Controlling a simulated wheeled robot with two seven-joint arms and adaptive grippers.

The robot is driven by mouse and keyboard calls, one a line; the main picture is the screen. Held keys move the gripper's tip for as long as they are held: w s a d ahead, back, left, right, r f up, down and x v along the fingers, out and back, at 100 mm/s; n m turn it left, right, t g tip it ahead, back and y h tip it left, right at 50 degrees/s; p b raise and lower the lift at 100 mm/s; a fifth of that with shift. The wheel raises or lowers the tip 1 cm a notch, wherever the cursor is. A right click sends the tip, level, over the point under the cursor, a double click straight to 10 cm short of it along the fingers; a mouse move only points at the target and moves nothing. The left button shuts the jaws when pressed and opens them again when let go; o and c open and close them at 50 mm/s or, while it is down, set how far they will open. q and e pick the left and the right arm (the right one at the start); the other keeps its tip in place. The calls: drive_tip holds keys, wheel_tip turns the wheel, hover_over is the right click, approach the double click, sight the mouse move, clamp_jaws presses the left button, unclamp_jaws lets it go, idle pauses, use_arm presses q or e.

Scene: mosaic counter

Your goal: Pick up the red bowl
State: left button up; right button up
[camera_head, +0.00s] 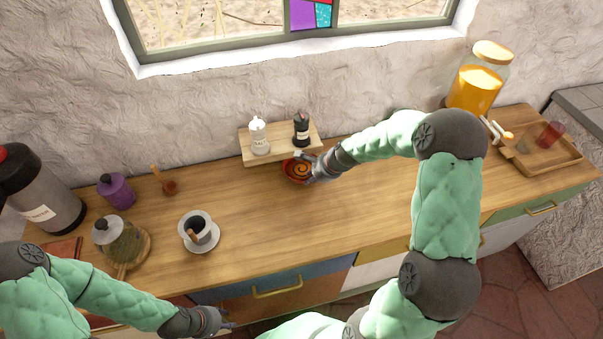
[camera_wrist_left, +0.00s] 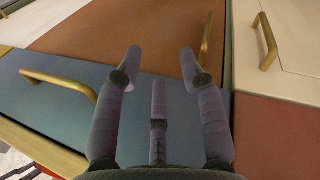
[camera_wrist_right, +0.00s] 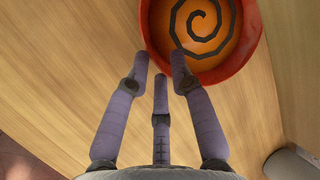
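The red bowl (camera_head: 297,170) has an orange inside with a dark spiral. It stands on the wooden counter, just in front of the small spice shelf. It fills the top of the right wrist view (camera_wrist_right: 243,66). My right gripper (camera_head: 312,171) is at the bowl's right side. In the right wrist view its fingers (camera_wrist_right: 160,62) are drawn close together, with the rim between them: one tip over the inside, another outside. My left gripper (camera_head: 228,318) is low in front of the counter, with fingers (camera_wrist_left: 160,62) spread and empty before the drawers.
The wooden shelf (camera_head: 283,153) holds a white shaker (camera_head: 258,136) and a dark shaker (camera_head: 301,130). A cup on a saucer (camera_head: 212,243), a teapot (camera_head: 117,240) and a purple jar (camera_head: 117,192) stand left. A tray (camera_head: 565,166) and juice dispenser (camera_head: 474,88) are right. The counter's middle is clear.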

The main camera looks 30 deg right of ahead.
sight(302, 185)
drive_tip(key=b+x, duration=0.1)
drive_tip(key=x, duration=0.4)
drive_tip(key=shift+b, duration=0.4)
drive_tip(key=shift+s, duration=0.1)
clamp_jaws()
drive_tip(key=shift+r, duration=0.1)
